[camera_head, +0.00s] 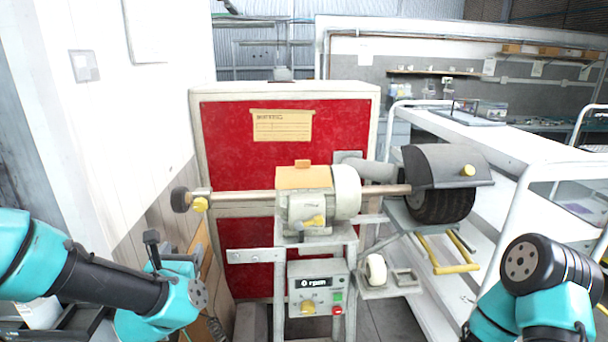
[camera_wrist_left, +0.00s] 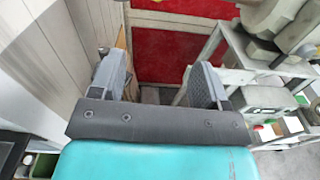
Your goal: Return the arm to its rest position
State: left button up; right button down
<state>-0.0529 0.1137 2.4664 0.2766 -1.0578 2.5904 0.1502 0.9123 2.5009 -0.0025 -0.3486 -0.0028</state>
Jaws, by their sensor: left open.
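My left arm comes in from the left in the head view, its wrist low at the left of the buffing machine. My left gripper (camera_head: 152,240) shows only in part there, as a dark finger above the teal wrist. In the left wrist view my left gripper (camera_wrist_left: 158,82) is open, with two grey pads apart and nothing between them. My right arm shows at the lower right of the head view, but its gripper is out of view. The buffing machine (camera_head: 318,200) stands in the middle, with a dark brush wheel (camera_head: 441,204) under a hood at its right.
A red panel (camera_head: 230,140) in a white frame stands behind the machine. The control box (camera_head: 318,288) reads 0 rpm. A small tray (camera_head: 400,280) juts out at its right. A white wall (camera_head: 130,100) is close on the left. A white bench (camera_head: 480,135) is at the right.

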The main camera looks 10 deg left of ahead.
pick_arm(q)
jog(key=d+f+m+g+h, duration=0.2)
jog(key=d+f+m+g, duration=0.15)
jog(key=f+m, duration=0.7)
jog(key=d+f+m+g+h, duration=0.35)
jog(key=f+m, duration=0.35)
jog(key=f, duration=0.7)
jog(key=s+d+f+m+g+h, duration=0.1)
jog(key=s+d+f+m+g, duration=0.1)
jog(key=s+f+m+g, duration=0.2)
jog(key=s+d+f+m+g, duration=0.3)
jog(key=s+f+m+g, duration=0.2)
jog(key=s+f+m, duration=0.6)
notch_tip(320, 180, down, 4)
jog(key=m, duration=0.3)
jog(key=shift+f+h, duration=0.2)
jog(key=shift+h, duration=0.15)
